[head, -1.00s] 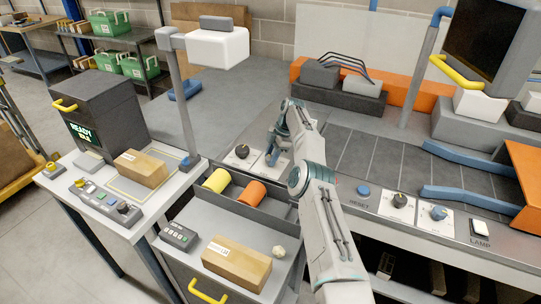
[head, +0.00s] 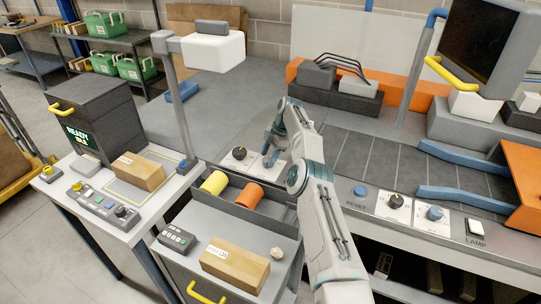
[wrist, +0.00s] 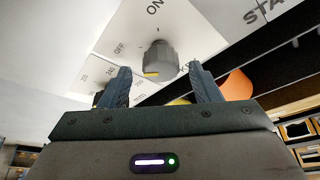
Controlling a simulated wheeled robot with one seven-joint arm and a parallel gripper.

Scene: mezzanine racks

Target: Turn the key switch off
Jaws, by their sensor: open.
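In the wrist view a grey knob with a yellow mark (wrist: 158,62) stands on a white plate (wrist: 190,38) lettered ON and OFF. The yellow mark is at the knob's lower left edge in the picture; I cannot tell exactly which label it points at. My gripper (wrist: 161,72) is open, one finger on each side of the knob in the picture. I see no clear contact. In the head view my gripper (head: 269,160) is low over the panel, and my arm hides the switch under it.
A black knob (head: 239,153) on its own plate is just left of my gripper. A bin with yellow and orange rolls (head: 250,195) lies in front.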

